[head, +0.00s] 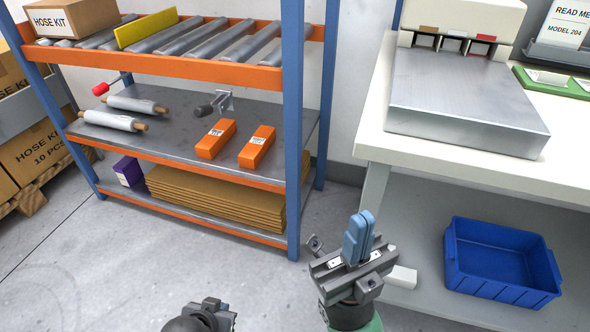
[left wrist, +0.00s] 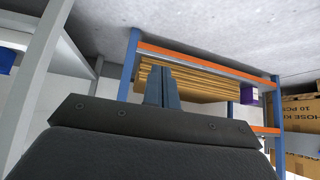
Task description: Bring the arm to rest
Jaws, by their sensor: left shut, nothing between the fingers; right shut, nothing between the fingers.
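My left gripper (head: 210,310) shows at the bottom edge of the head view, low over the floor in front of the shelf rack, mostly cut off by the frame. In the left wrist view its two blue-grey fingers (left wrist: 161,88) are together with nothing between them. My right gripper (head: 358,238) is upright in the head view, between the rack and the white workbench. Its blue fingers are closed together and empty. Neither gripper touches the rack or the bench in view.
The rack's blue post (head: 293,130) stands between the grippers and the wall. Its shelves hold rollers, orange boxes (head: 257,146) and flat cardboard (head: 215,197). The white workbench (head: 470,172) is at right, with a blue bin (head: 499,262) below. The floor (head: 90,270) at left is clear.

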